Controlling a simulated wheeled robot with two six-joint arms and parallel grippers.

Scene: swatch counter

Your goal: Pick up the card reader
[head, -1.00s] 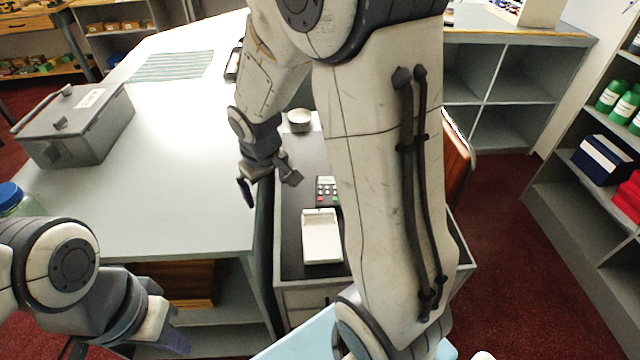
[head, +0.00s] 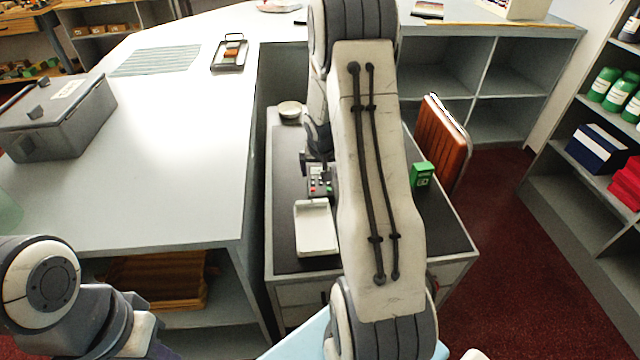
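The card reader (head: 318,186), a small dark device with grey keys and a few red and green ones, lies on the dark top of the lower drawer cabinet, just behind a white tray. My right arm crosses in front and hides its right side. My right gripper (head: 314,162) is at the far end of the reader, pointing down. One finger shows on the left; the rest is partly hidden by my arm, so its opening and any contact are unclear. My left gripper (head: 150,345) is low at the left, cut by the frame edge, away from the reader.
The white tray (head: 316,230) sits directly in front of the reader. A small round dish (head: 290,109) stands behind, and a green box (head: 422,175) to the right. The higher grey counter (head: 180,170) borders the left, holding a grey metal box (head: 55,120).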

